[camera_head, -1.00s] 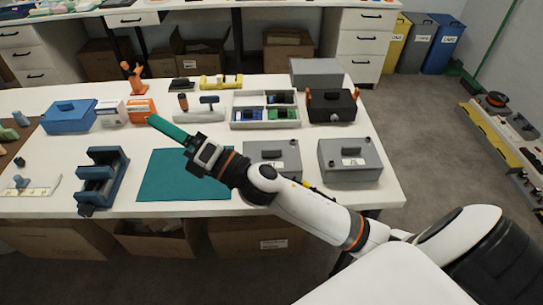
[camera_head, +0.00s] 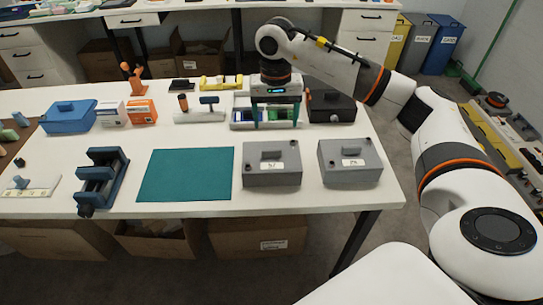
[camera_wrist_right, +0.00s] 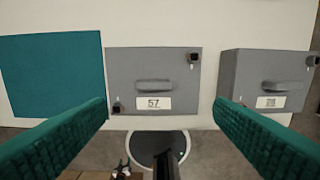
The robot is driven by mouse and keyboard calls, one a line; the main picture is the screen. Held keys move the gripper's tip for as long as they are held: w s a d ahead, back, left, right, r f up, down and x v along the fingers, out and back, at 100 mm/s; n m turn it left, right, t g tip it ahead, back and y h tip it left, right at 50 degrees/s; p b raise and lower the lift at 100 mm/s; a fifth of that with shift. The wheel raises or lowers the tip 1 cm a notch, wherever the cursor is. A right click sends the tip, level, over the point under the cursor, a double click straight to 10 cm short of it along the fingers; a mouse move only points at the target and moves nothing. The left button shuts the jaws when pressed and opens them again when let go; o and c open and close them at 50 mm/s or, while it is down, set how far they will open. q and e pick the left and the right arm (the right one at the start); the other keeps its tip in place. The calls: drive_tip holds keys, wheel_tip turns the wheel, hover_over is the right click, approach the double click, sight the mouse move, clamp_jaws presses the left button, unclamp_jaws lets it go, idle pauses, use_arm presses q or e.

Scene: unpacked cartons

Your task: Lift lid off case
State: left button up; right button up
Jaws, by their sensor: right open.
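Two grey cases stand side by side on the white table: a left case (camera_head: 272,175) and a right case (camera_head: 350,174). Each has a grey lid with a raised bar handle, a white label and dark corner knobs. In the right wrist view, the left case's lid (camera_wrist_right: 140,65) lies between my finger lines, with its handle (camera_wrist_right: 153,86) centred and its label reading 57. The right case (camera_wrist_right: 270,80) is partly hidden by a finger. My right gripper (camera_head: 276,118) is open and empty, fingers pointing down, clear of both lids. My left gripper is not in view.
A teal mat (camera_head: 185,175) lies left of the left case. Behind my gripper are a compartment tray (camera_head: 236,118) and a black toolbox (camera_head: 332,108). A blue stand (camera_head: 101,180) and a blue box (camera_head: 68,118) are farther left. The table's front edge is close to the cases.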

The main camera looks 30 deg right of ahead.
hover_over(271, 149)
drive_tip(key=f, duration=0.5)
drive_tip(key=shift+s+d+p, duration=0.3)
drive_tip(key=shift+s+d, duration=0.05)
drive_tip(key=shift+w+a+f+p, duration=0.15)
drive_tip(key=shift+f+p, duration=0.2)
drive_tip(key=shift+f, duration=1.05)
drive_tip(key=shift+w+a+f+p, duration=0.15)
drive_tip(key=shift+f+p, duration=0.15)
drive_tip(key=shift+f, duration=1.05)
drive_tip(key=shift+c, duration=0.6)
drive_tip(key=c, duration=1)
wheel_tip(271, 149, up, 10)
drive_tip(key=b, duration=0.1)
